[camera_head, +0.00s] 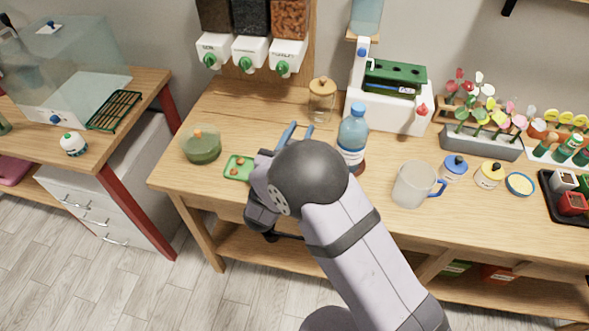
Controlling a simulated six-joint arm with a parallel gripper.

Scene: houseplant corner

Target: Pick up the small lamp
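I cannot clearly make out a small lamp in the head view. A small rounded white item with a green top (73,144) stands on the left table; I cannot tell what it is. My gripper (296,133) is over the main bench, mostly hidden behind my own dark arm joint. Two blue prongs show just beyond that joint, near the bench's middle; they look like its fingertips, but their gap and anything between them are unclear.
Near my arm are a green tray (238,168), a green bowl (202,149), a blue-capped bottle (352,138), a cork-lidded jar (321,100) and a mug (412,184). A white machine (388,108) and a flower planter (482,142) stand behind. The bench's front left is clear.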

